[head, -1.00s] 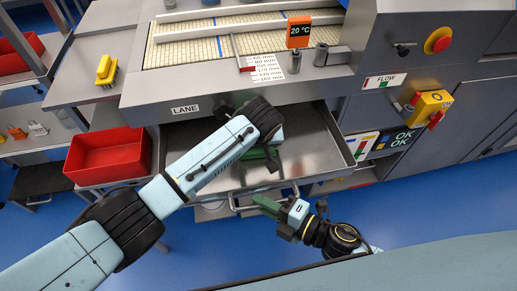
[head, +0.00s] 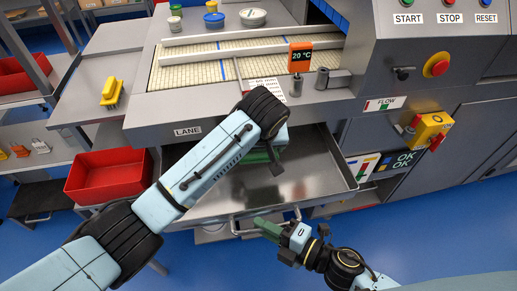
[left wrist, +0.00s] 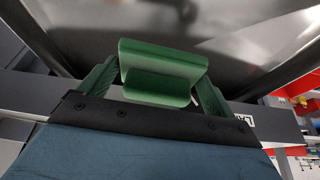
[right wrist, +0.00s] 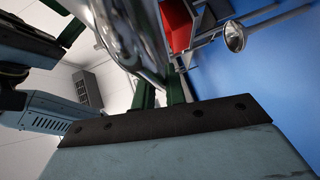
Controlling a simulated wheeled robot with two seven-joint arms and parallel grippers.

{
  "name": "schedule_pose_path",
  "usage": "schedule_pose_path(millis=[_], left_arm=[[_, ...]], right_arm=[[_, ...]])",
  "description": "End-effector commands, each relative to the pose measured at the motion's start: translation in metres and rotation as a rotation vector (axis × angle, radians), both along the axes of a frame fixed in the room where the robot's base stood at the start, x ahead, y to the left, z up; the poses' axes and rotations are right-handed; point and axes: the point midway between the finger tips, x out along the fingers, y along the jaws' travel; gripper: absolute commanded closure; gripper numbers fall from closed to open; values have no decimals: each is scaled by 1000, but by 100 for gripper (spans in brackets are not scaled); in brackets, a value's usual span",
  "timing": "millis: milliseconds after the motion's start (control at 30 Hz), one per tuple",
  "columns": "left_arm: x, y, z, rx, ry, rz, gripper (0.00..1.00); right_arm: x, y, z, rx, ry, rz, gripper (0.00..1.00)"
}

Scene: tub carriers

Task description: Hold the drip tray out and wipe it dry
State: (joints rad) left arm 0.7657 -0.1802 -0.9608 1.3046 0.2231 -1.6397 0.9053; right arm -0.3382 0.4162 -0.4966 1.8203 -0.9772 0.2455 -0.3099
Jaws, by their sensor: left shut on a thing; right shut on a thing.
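The drip tray (head: 315,165) is a shallow grey metal tray pulled out under the LANE panel, with a bar handle (head: 245,232) at its front. It also shows in the left wrist view (left wrist: 245,45). My left gripper (head: 262,156) is over the tray, shut on a green block-shaped thing (left wrist: 160,68) that is the same green as the fingers. My right gripper (head: 262,225) is low at the tray's front, shut at the bar handle. In the right wrist view, blurred metal (right wrist: 135,35) lies by the fingers. The exact grip and the left contact with the tray are partly hidden.
A red tub (head: 108,177) stands left of the tray. A yellow handled object (head: 111,90) lies on the side table. The machine front, with a yellow switch box (head: 430,130), bounds the right. Blue floor is clear in front.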

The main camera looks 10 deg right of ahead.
Motion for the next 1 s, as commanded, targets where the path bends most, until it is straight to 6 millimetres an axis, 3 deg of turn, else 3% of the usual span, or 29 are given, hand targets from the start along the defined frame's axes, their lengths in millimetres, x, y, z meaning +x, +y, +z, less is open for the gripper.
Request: schedule_pose_path(millis=[367,400,600,1000], left_arm=[[0,0,0,-1,-1,0,28],[0,0,0,-1,-1,0,28],[0,0,0,-1,0,0,28],[0,0,0,-1,0,0,28]], right_arm=[[-1,0,-1,-1,3,2,100],[-1,0,-1,-1,3,2,86],[-1,0,-1,-1,1,1,62],[-8,-7,0,-1,2,0,62]])
